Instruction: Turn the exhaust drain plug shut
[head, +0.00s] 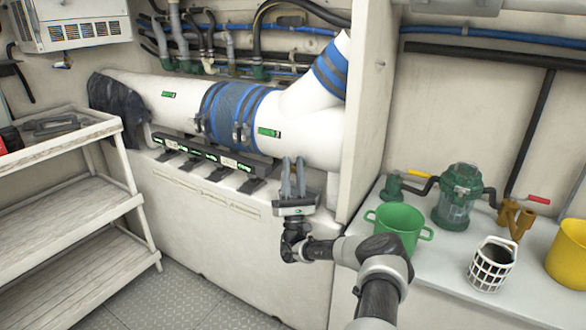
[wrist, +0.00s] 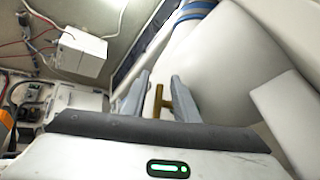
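The exhaust drain plug is a brass T-shaped handle (wrist: 160,99) on the white exhaust pipe (wrist: 233,60) in the wrist view. My gripper (wrist: 162,80) is open, with one finger to each side of the plug in that view. Gaps show between the plug and both fingers; I cannot tell how deep it sits between them. In the head view my gripper (head: 293,161) points up at the underside of the white pipe (head: 308,132), near its right end. The plug cannot be made out there.
A white partition (head: 362,110) stands close to the right of my gripper. A bench (head: 437,262) beyond it holds a green bucket (head: 398,228), a green strainer (head: 458,198), a white basket (head: 491,265) and a yellow bucket (head: 567,254). Wooden shelves (head: 75,213) stand at left.

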